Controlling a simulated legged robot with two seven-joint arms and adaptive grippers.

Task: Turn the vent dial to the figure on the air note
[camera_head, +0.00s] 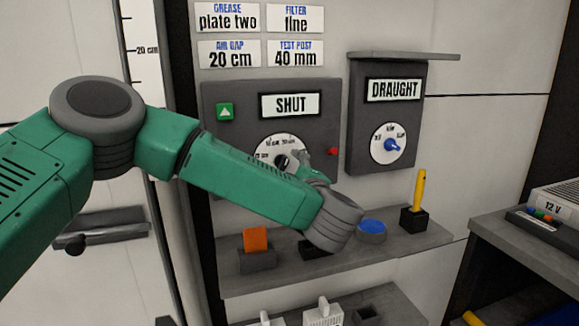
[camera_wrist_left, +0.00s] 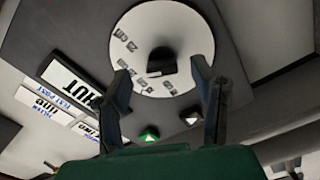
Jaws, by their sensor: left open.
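The vent dial (camera_head: 264,149) is a white disc with a dark knob, set in a grey panel below a sign reading SHUT (camera_head: 290,105). It also shows in the left wrist view (camera_wrist_left: 135,25), where a "20 cm" mark is readable and the dark knob (camera_wrist_left: 162,62) sits near the middle. The air note (camera_head: 229,54) on the wall reads "AIR GAP 20 cm". My left gripper (camera_wrist_left: 160,76) is open in front of the dial, with a finger on either side of the knob; contact cannot be told. My forearm and gripper hide part of the dial in the head view.
A second panel marked DRAUGHT (camera_head: 394,90) has a dial with a blue knob (camera_head: 393,146). A red button (camera_head: 333,151) and a green triangle sign (camera_head: 224,112) flank the vent dial. The shelf below (camera_head: 410,243) holds an orange block (camera_head: 256,239) and a yellow-handled tool (camera_head: 419,190).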

